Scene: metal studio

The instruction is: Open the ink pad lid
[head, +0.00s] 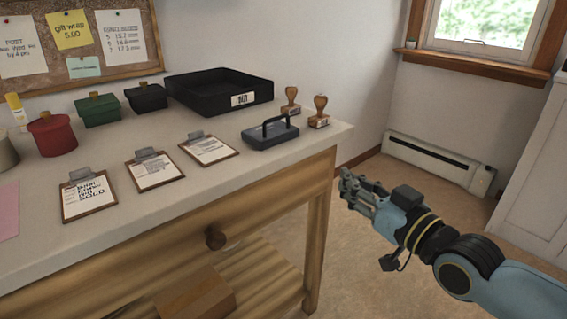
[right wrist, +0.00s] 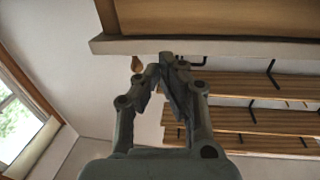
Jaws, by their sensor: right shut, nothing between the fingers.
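The ink pad (head: 270,133) is a dark, flat case with an arched black handle on its lid. It sits near the right front corner of the counter in the head view, and its lid looks down on the base. My right gripper (head: 346,180) is shut and empty. It is in the air off the counter's right end, to the right of and nearer than the ink pad, not touching it. The right wrist view shows its fingertips (right wrist: 166,58) together below the counter's edge. The left gripper is not in view.
Two wooden-handled stamps (head: 319,112) stand just behind the ink pad. A black tray (head: 220,90) is at the back. Several clipboards (head: 208,148) lie to the left. The counter's edge (right wrist: 200,44) lies above my fingertips in the right wrist view. Floor space right of the counter is free.

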